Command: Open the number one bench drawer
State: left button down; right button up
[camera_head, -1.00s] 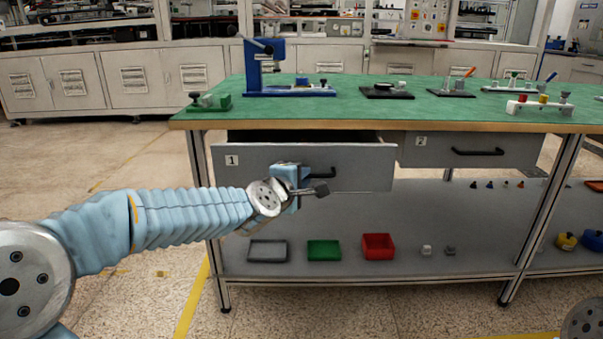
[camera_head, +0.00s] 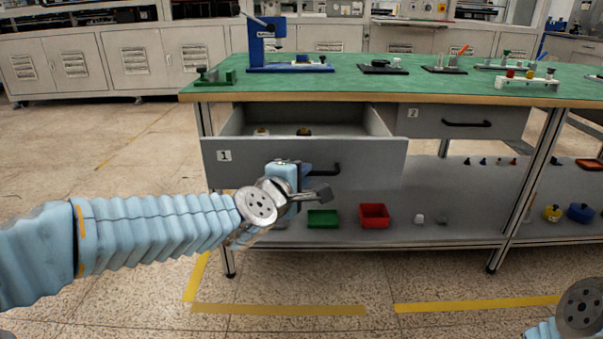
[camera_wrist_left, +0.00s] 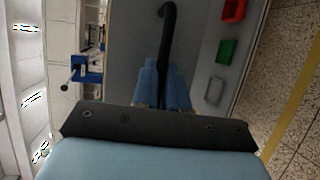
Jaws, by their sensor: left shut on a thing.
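The number one drawer (camera_head: 370,165) is a grey drawer under the left part of the green bench (camera_head: 420,85), marked with a "1" label. It stands pulled out, and its inside shows with a few small items in it. Its black handle (camera_head: 325,170) is on the front face. My left gripper (camera_head: 318,190) is at the handle, shut on it. In the left wrist view the blue fingers (camera_wrist_left: 162,88) close around the lower end of the dark handle (camera_wrist_left: 168,25). Only a part of my right arm shows at the lower right; its gripper is out of view.
The number two drawer (camera_head: 465,124) is shut at the right. On the lower shelf are a green tray (camera_head: 323,219), a red bin (camera_head: 374,215) and small parts. A blue press (camera_head: 262,50) stands on the bench top. The floor in front is free.

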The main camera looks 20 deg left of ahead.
pick_arm(q)
jog(key=c, duration=1.2)
grip_release()
jog(key=p+v, duration=0.3)
jog(key=v, duration=1)
jog(key=shift+s, duration=0.4)
jog(key=shift+f, duration=0.1)
